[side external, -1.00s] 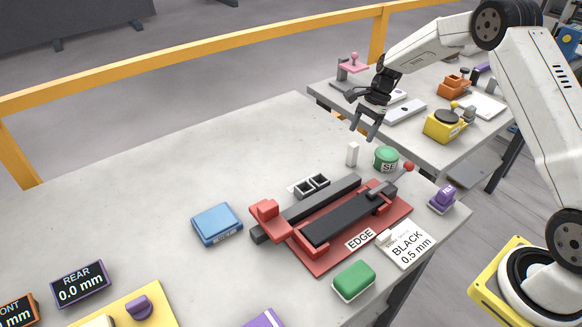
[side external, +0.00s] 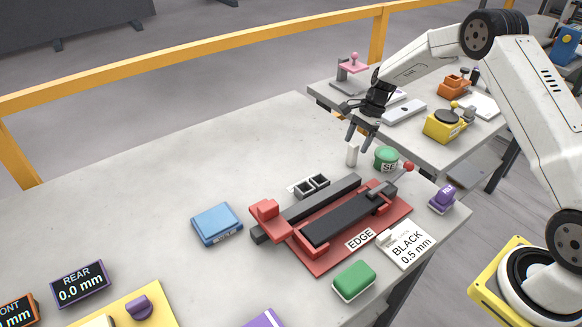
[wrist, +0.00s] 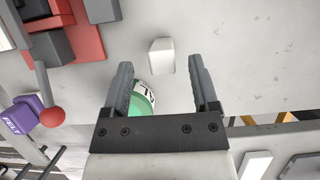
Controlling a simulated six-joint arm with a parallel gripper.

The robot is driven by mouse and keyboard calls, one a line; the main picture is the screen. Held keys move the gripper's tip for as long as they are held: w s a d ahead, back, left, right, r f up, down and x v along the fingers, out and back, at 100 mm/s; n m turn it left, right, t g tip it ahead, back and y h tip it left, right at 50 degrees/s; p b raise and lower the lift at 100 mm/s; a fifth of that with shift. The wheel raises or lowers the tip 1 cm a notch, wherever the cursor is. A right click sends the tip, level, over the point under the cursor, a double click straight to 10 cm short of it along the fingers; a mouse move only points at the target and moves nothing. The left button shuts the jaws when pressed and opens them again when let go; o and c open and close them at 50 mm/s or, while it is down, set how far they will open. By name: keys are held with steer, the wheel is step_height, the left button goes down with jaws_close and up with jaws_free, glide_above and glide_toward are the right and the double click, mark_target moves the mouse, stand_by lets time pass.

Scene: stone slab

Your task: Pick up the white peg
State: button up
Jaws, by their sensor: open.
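The white peg (side external: 352,155) stands upright on the stone slab (side external: 150,185), beside the green round container (side external: 386,158). My gripper (side external: 361,142) is open and empty just above the peg, its fingers pointing down. In the side view the fingers partly overlap the peg's top. In the wrist view the peg (wrist: 161,56) shows beyond and between the two open fingertips (wrist: 160,75), apart from both. The green container (wrist: 141,100) is partly hidden behind the left finger in that view.
A red and black clamp fixture (side external: 340,220) with a red-knobbed lever lies in front of the peg. A dark two-hole holder (side external: 311,185) sits behind it. A purple felt block (side external: 443,198) is to the right. The slab left of the peg is clear.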

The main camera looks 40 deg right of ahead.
mark_target(355, 144)
steer(key=shift+x, duration=2.15)
steer(key=shift+w, duration=0.1)
jaws_close()
